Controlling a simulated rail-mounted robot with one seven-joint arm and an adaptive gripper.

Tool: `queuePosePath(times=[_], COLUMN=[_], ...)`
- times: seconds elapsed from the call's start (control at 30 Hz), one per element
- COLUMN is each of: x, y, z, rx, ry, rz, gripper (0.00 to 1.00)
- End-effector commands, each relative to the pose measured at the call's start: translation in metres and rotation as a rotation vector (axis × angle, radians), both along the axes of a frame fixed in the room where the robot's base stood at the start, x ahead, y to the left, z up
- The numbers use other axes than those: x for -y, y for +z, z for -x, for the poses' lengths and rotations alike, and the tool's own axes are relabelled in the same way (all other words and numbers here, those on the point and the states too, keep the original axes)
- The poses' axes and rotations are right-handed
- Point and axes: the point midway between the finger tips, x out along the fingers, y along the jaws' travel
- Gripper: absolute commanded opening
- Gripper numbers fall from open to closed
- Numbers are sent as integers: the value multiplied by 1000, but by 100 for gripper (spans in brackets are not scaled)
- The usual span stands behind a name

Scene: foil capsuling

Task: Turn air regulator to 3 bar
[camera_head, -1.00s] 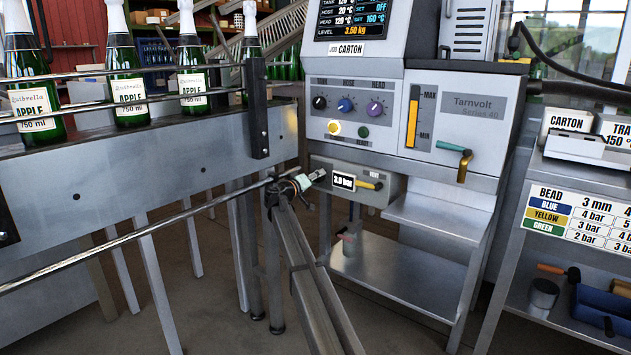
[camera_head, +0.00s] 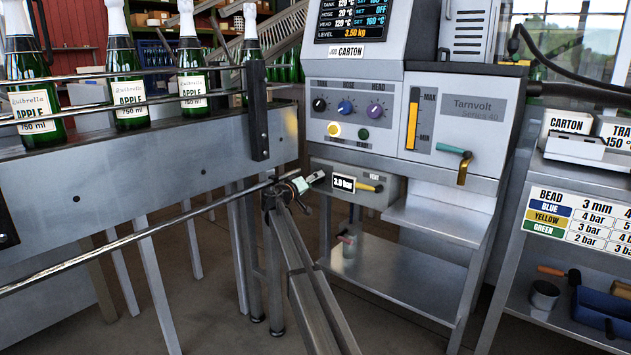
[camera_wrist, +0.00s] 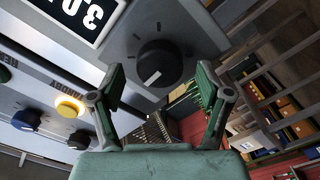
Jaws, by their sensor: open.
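A yellow vent lever (camera_head: 369,187) sits right of the display. The cabinet (camera_head: 345,85) has several knobs and buttons above. A bottle conveyor (camera_head: 130,165) with a guide rail stands left. A bead chart (camera_head: 578,217) gives bar settings. A steel shelf (camera_head: 435,220) is at right.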

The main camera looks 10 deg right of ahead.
Motion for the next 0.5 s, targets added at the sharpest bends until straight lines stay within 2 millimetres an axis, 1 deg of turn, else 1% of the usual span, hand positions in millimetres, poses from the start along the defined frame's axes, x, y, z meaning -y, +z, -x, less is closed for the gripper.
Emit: queuePosePath(times=[0.03,0.3,0.5], x=[-6,-44,-66], y=[0,0,0], z=[8,44,64], rx=[0,0,1], ry=[2,2,1], rz=[1,1,1], gripper=[77,77,77])
